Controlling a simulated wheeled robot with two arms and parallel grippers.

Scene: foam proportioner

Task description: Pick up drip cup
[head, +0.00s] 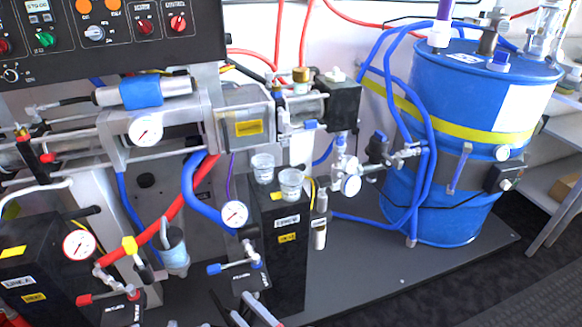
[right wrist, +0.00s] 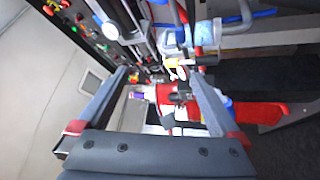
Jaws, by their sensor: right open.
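Two small clear cups, the left one (head: 263,168) and the right one (head: 291,184), stand upright side by side on top of a black box (head: 276,260) in the middle of the head view. A similar clear cup (head: 175,252) with a blue band hangs lower left under the pipework. Which one is the drip cup I cannot tell. My left gripper is not in view.
A blue drum (head: 450,110) with a yellow band stands at the right, with blue hoses beside it. Gauges, valves and a red-and-blue hose run crowd the left. A control panel (head: 110,35) overhangs the upper left. The grey base plate (head: 370,265) is clear right of the box.

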